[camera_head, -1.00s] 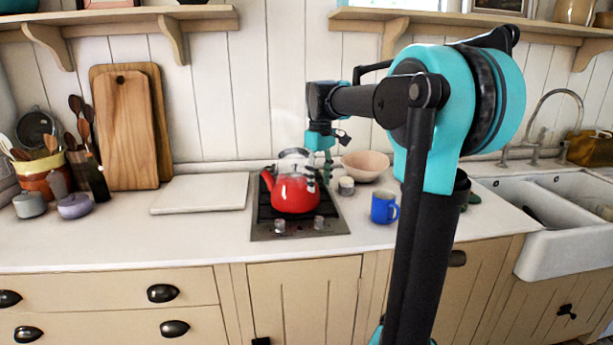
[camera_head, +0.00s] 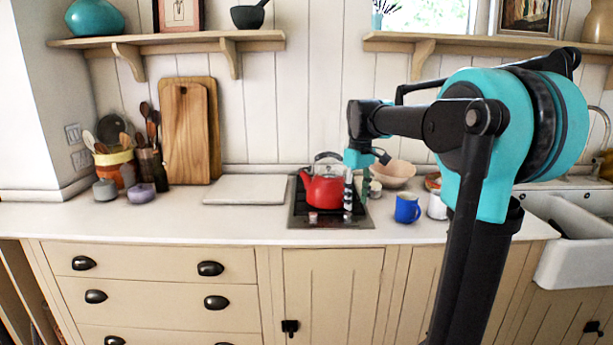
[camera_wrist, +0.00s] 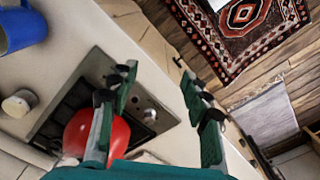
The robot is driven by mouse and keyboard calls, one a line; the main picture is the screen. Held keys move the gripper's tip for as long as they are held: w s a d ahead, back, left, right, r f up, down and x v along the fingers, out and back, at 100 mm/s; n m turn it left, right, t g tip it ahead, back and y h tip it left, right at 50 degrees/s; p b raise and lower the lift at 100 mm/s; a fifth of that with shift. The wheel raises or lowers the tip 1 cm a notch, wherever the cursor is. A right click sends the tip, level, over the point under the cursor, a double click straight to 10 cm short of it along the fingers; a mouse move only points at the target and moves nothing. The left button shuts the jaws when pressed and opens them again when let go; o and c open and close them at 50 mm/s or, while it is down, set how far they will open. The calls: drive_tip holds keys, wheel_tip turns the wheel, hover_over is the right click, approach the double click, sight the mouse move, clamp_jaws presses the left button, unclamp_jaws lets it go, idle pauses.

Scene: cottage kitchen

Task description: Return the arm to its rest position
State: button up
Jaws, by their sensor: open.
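My arm reaches over the counter in the head view, and my gripper (camera_head: 350,194) points down just right of the red kettle (camera_head: 322,190). In the wrist view, my gripper (camera_wrist: 158,76) shows its two green fingers spread apart with nothing between them. The kettle (camera_wrist: 121,140) shows partly behind the left finger. In the head view it stands upright on the dark cooktop (camera_head: 302,219). I cannot tell whether a finger touches the kettle.
A blue mug (camera_head: 406,209), a white mug (camera_head: 437,207) and a pink bowl (camera_head: 393,174) stand right of the cooktop. A white board (camera_head: 245,190) lies left of it. A shelf (camera_head: 470,45) runs above. The sink (camera_head: 570,235) is at right.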

drive_tip(key=s+d+f+m+t, duration=0.2)
drive_tip(key=s+f+m, duration=0.1)
drive_tip(key=s+f, duration=0.8)
drive_tip(key=s+d+f+m+t, duration=0.2)
drive_tip(key=s+f+m, duration=0.2)
drive_tip(key=s+f, duration=0.8)
wheel_tip(320, 180, down, 2)
drive_tip(key=shift+d+f, duration=0.15)
